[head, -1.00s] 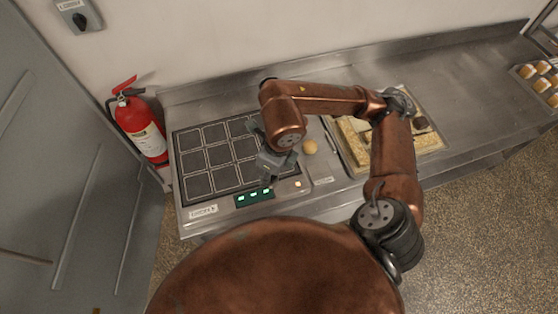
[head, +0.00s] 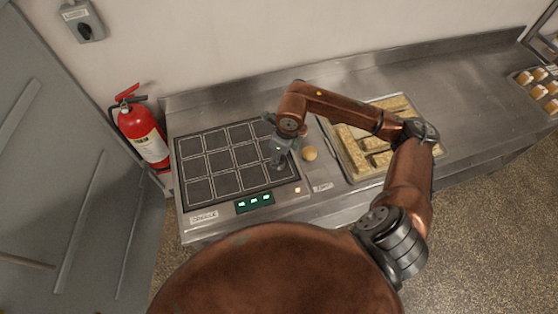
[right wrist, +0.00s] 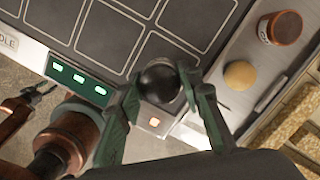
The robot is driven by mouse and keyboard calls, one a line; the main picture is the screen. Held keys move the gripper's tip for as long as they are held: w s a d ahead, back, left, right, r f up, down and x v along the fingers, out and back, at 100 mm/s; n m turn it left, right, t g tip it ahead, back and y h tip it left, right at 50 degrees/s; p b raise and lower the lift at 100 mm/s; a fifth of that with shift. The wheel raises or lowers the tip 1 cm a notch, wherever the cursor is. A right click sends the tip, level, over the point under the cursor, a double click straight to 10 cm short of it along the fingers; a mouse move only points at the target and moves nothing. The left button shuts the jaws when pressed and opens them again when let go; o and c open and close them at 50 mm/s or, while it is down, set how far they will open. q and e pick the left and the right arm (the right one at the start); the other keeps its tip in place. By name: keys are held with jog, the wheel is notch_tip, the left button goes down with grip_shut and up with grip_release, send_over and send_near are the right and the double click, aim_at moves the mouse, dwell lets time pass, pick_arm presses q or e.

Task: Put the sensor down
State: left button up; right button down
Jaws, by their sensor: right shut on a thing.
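My right gripper (head: 281,158) is over the right side of the dark griddle plate with its marked squares (head: 212,166). In the right wrist view its green fingers (right wrist: 162,88) are closed around a dark, round, shiny thing, which I take as the sensor (right wrist: 159,80). The sensor is in front of the griddle's outlined squares; I cannot tell whether it touches the surface. In the head view the gripper mostly hides it.
A round bun (head: 309,153) lies right of the griddle, with a small orange-brown jar (right wrist: 284,28) beyond it. A tray of golden bars (head: 350,166) stands further right. A green display (head: 254,202) is on the griddle's front. A fire extinguisher (head: 143,134) stands left.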

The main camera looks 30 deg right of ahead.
notch_tip(320, 180, down, 3)
jog(key=shift+r+p, duration=0.2)
jog(key=shift+p, duration=0.2)
jog(key=shift+f, duration=0.2)
jog(key=shift+f, duration=0.1)
jog(key=c, duration=1.8)
grip_release()
jog(key=shift+f, duration=0.15)
jog(key=o, duration=0.4)
jog(key=shift+o, duration=0.2)
